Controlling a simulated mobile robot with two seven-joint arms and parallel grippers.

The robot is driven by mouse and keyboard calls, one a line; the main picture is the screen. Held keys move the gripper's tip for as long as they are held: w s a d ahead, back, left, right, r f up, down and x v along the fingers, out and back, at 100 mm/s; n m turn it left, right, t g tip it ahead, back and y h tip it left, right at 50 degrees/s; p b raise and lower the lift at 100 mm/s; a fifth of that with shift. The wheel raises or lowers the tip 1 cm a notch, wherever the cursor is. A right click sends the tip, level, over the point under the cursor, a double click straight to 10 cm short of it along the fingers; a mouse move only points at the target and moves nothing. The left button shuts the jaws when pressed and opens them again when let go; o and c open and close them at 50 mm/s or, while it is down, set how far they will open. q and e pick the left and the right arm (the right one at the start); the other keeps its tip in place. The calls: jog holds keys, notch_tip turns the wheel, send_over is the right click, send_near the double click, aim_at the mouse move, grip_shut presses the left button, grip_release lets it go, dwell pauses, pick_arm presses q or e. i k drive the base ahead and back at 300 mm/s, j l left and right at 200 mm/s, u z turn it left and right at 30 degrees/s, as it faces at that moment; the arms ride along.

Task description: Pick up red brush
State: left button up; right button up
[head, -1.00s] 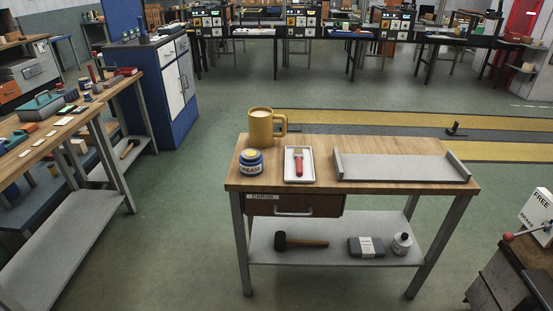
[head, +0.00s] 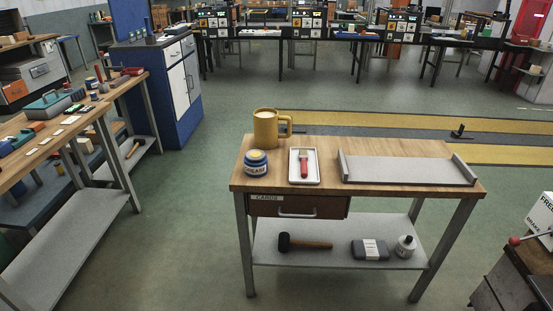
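The red brush (head: 303,169) has a red handle toward me and pale bristles pointing away. It lies in a small white tray (head: 292,178) on the wooden top of the workbench (head: 400,194). Neither of my grippers shows in the head view.
Another bench (head: 120,90) stands left. Green floor before the bench is clear.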

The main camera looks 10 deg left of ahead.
aim_at(303, 154)
jog(key=i+j, duration=1.5)
jog(key=i+j+z, duration=0.05)
